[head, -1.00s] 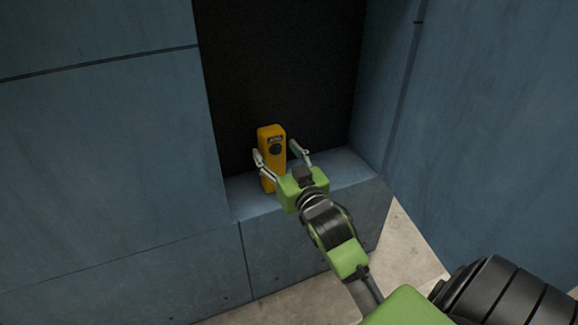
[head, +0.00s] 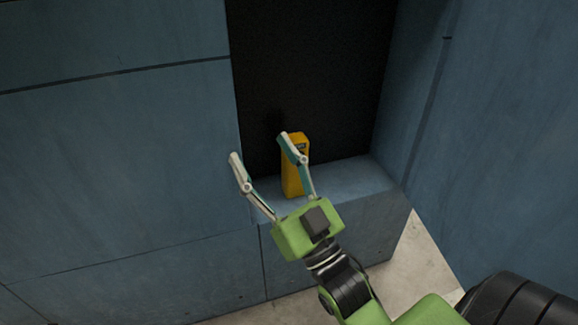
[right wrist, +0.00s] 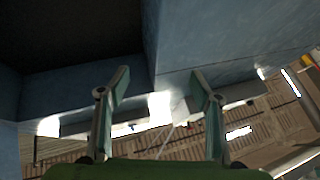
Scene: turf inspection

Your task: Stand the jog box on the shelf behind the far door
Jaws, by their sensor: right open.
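The yellow-orange jog box (head: 292,181) stands upright on the blue-grey shelf (head: 352,180) inside the dark recess. Its dark display shows near the top, and part of its front is hidden behind a finger of my right gripper. My right gripper (head: 262,150) is open and empty, in front of the shelf and to the left of the box in the head view. In the right wrist view the two fingers (right wrist: 160,85) are spread with nothing between them, and the box does not show. My left gripper is not in view.
A blue panel (head: 120,150) borders the recess on the left, and a blue wall or door (head: 490,130) stands on the right. Pale floor (head: 425,255) shows below. The right wrist view shows brown slatted flooring (right wrist: 110,150) beyond the fingers.

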